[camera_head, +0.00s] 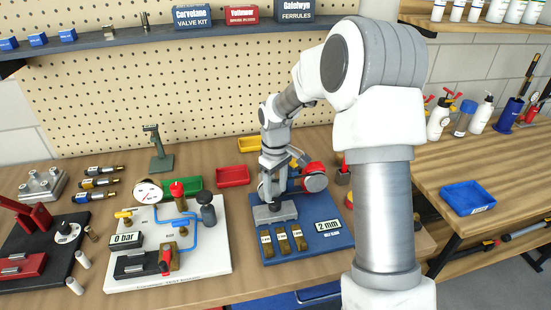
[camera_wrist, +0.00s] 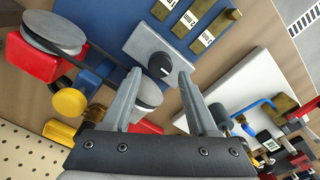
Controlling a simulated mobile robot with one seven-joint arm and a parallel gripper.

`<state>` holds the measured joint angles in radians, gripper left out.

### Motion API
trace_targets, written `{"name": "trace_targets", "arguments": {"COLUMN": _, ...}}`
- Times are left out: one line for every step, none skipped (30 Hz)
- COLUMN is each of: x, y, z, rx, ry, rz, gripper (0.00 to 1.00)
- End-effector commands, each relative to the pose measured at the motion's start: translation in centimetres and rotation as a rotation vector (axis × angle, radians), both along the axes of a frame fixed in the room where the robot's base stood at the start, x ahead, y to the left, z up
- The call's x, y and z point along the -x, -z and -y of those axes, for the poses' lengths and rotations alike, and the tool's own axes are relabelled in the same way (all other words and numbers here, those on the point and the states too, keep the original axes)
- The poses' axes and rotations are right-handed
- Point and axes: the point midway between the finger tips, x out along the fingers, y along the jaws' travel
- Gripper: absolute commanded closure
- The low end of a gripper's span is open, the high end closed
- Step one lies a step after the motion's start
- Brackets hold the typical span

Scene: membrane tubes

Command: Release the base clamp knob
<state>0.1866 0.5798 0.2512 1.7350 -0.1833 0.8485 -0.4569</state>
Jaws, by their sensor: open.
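A round black knob with a white mark (camera_wrist: 160,65) sits on a grey block (camera_wrist: 146,48) on a blue board. In the head view the same grey block (camera_head: 268,214) is on the blue board (camera_head: 328,242), and my gripper stands over it, pointing down. In the wrist view my gripper (camera_wrist: 160,74) is open, with its two fingertips on either side of the knob in the picture. I cannot tell whether the fingers are level with the knob or above it. In the head view the knob is hidden by my gripper.
A red-and-grey wheel unit (camera_head: 314,178) stands close beside my gripper. A white test board (camera_head: 208,262) with blue piping is to the left. A blue tray (camera_head: 467,197) is far right.

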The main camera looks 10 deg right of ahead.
Motion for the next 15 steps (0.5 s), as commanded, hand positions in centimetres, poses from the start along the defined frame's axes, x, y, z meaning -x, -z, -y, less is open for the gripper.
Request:
{"name": "trace_targets", "arguments": {"x": -0.1, "y": -1.5, "z": 0.0, "rx": 0.0, "ry": 0.002, "rz": 0.006, "gripper": 0.41}}
{"name": "trace_targets", "arguments": {"x": -0.1, "y": -2.3, "z": 0.0, "rx": 0.0, "ry": 0.002, "rz": 0.006, "gripper": 0.41}}
{"name": "trace_targets", "arguments": {"x": -0.1, "y": -3.3, "z": 0.0, "rx": 0.0, "ry": 0.002, "rz": 0.006, "gripper": 0.41}}
{"name": "trace_targets", "arguments": {"x": -0.1, "y": -4.0, "z": 0.0, "rx": 0.0, "ry": 0.001, "rz": 0.005, "gripper": 0.41}}
{"name": "trace_targets", "arguments": {"x": -0.1, "y": -4.8, "z": 0.0, "rx": 0.0, "ry": 0.001, "rz": 0.006, "gripper": 0.41}}
{"name": "trace_targets", "arguments": {"x": -0.1, "y": -5.8, "z": 0.0, "rx": 0.001, "ry": 0.0, "rz": 0.006, "gripper": 0.41}}
{"name": "trace_targets", "arguments": {"x": -0.1, "y": -6.5, "z": 0.0, "rx": 0.0, "ry": 0.001, "rz": 0.005, "gripper": 0.41}}
{"name": "trace_targets", "arguments": {"x": -0.1, "y": -7.2, "z": 0.0, "rx": 0.0, "ry": 0.001, "rz": 0.006, "gripper": 0.41}}
{"name": "trace_targets", "arguments": {"x": -0.1, "y": -8.1, "z": 0.0, "rx": -0.001, "ry": 0.001, "rz": 0.004, "gripper": 0.41}}
{"name": "trace_targets", "arguments": {"x": -0.1, "y": -8.7, "z": 0.0, "rx": 0.0, "ry": 0.001, "rz": 0.005, "gripper": 0.41}}
{"name": "trace_targets", "arguments": {"x": -0.1, "y": -9.2, "z": 0.0, "rx": 0.0, "ry": 0.001, "rz": 0.004, "gripper": 0.41}}
{"name": "trace_targets", "arguments": {"x": -0.1, "y": -10.0, "z": 0.0, "rx": 0.0, "ry": 0.0, "rz": 0.005, "gripper": 0.41}}
{"name": "trace_targets", "arguments": {"x": 0.0, "y": -10.4, "z": 0.0, "rx": 0.0, "ry": 0.0, "rz": 0.004, "gripper": 0.41}}
{"name": "trace_targets", "arguments": {"x": 0.0, "y": -10.8, "z": 0.0, "rx": 0.0, "ry": 0.0, "rz": 0.004, "gripper": 0.41}}
{"name": "trace_targets", "arguments": {"x": 0.0, "y": -11.3, "z": 0.0, "rx": 0.001, "ry": 0.0, "rz": 0.003, "gripper": 0.41}}
